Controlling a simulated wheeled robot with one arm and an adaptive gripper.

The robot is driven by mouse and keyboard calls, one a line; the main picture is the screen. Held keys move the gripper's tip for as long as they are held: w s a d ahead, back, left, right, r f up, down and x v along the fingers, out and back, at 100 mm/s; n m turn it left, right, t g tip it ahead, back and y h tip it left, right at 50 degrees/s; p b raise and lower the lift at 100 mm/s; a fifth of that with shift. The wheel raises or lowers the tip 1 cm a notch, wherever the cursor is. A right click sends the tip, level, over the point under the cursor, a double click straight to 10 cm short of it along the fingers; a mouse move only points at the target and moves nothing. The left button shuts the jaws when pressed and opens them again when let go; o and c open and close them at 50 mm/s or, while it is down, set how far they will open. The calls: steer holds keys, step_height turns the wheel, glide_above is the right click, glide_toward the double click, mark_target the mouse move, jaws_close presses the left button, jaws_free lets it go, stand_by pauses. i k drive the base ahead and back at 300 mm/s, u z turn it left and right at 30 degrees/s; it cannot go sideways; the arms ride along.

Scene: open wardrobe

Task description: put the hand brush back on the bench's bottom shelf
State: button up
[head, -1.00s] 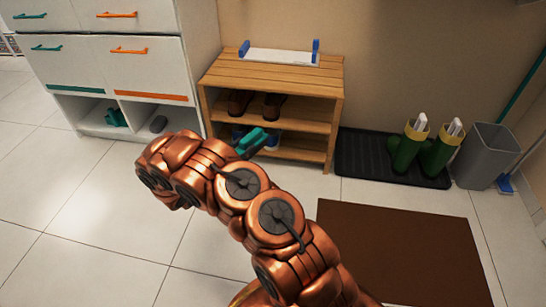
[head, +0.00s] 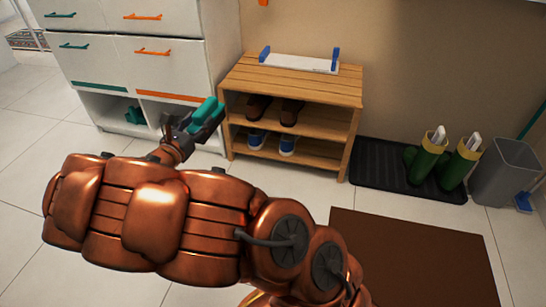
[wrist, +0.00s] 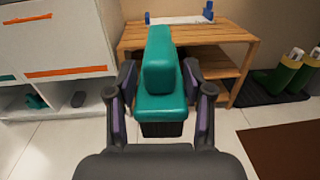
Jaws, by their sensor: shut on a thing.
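The hand brush is teal with dark bristles (wrist: 162,90). My gripper (wrist: 160,100) is shut on it, a finger on each side, in the wrist view. In the head view the brush (head: 207,112) is held up in front of the bench's left side, apart from it. The wooden bench (head: 292,90) stands against the wall. Its bottom shelf (head: 318,158) holds blue and white shoes (head: 287,144) at the left and middle; its right part looks bare. Brown shoes (head: 291,110) stand on the shelf above. In the wrist view the brush and gripper hide much of the bench.
A white cabinet (head: 180,75) stands left of the bench, with open cubbies holding a teal item (head: 134,114). A black tray (head: 380,170) with green boots (head: 425,160) and a grey bin (head: 505,170) are at the right. A brown mat (head: 410,255) lies in front.

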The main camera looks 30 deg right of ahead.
mark_target(323, 155)
steer(key=z, duration=2.1)
